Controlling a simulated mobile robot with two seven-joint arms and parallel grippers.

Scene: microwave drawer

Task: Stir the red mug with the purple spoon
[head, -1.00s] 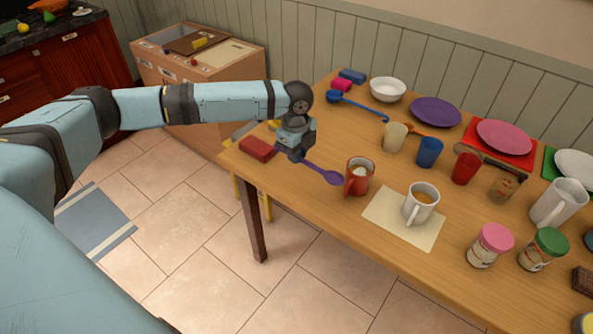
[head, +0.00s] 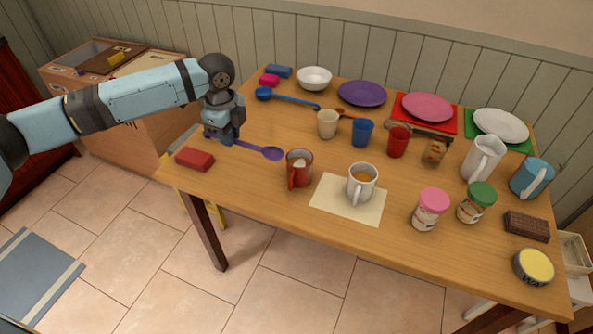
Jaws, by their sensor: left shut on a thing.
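The red mug (head: 299,170) stands upright on the wooden table, its handle toward the front and something pale inside it. The purple spoon (head: 262,150) points right from my left gripper (head: 226,141), with its bowl to the left of and a little behind the mug, apart from it. My left gripper points down at the table's left end and is shut on the spoon's handle end, which the fingers partly hide. I cannot tell whether the spoon touches the table. My right gripper is not in view.
A white mug (head: 361,184) stands on a cream mat (head: 332,205) right of the red mug. A red block (head: 195,159) lies near my left gripper. Cups (head: 362,133), plates (head: 362,93) and a blue ladle (head: 290,98) lie behind. Jars (head: 430,209) stand at the front right.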

